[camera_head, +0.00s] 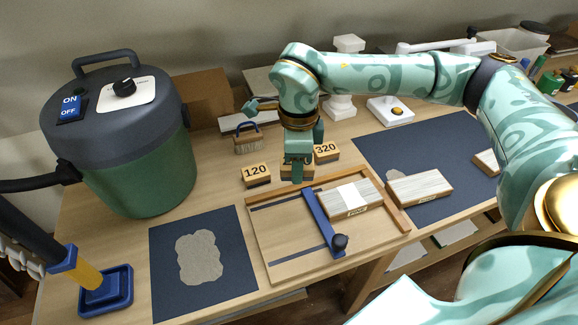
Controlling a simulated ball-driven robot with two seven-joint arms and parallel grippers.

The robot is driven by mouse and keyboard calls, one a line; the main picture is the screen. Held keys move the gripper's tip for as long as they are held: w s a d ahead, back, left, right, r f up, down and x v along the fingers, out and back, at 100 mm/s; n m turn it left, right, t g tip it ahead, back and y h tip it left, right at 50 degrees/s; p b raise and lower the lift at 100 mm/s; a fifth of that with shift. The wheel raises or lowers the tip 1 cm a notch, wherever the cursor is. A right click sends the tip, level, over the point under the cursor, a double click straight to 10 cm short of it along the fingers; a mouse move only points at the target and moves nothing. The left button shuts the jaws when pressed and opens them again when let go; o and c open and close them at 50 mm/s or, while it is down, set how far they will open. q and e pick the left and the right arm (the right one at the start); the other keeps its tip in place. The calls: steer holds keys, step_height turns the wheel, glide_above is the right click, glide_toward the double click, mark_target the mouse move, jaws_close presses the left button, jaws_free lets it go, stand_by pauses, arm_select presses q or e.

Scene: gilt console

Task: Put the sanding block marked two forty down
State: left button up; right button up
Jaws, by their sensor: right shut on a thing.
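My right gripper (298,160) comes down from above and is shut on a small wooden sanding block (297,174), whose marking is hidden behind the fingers. The held block is between the sanding block marked 120 (256,175) on the left and the sanding block marked 320 (327,152) on the right. It is at or very near the bench top, just behind the wooden tray; whether it touches the bench cannot be told. My left gripper is not in view.
A wooden tray (283,262) with a blue bar (322,221) and a pale block (350,199) lies in front. A green dust extractor (150,175) stands left, beside a dark mat (170,290). A brush (248,138) stands behind the 120 block. Another dark mat (375,150) lies right.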

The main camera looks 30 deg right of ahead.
steer(key=shift+m, duration=0.3)
steer(key=w+d+f+b, duration=0.1)
steer(key=w+d+f, duration=0.1)
steer(key=w+f, duration=0.1)
steer(key=w+d+f+b, duration=0.2)
steer(key=w+f, duration=0.1)
steer(key=w, duration=0.1)
steer(key=w+d+f+b, duration=0.2)
steer(key=w+f, duration=0.1)
steer(key=w, duration=0.1)
steer(key=shift+w+d+f, duration=0.25)
steer(key=shift+w+d, duration=0.1)
steer(key=shift+w+d+f+b, duration=0.1)
steer(key=shift+w+f+b, duration=0.05)
steer(key=shift+f+b, duration=0.15)
step_height(320, 180, down, 4)
steer(key=shift+w+d+r+b, duration=0.15)
steer(key=shift+r+b, duration=0.1)
steer(key=shift+b, duration=0.6)
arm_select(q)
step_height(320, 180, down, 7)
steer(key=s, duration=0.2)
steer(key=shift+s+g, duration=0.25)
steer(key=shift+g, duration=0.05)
arm_select(e)
steer(key=shift+r, duration=0.2)
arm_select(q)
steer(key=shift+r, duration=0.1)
arm_select(e)
steer(key=shift+f, duration=0.15)
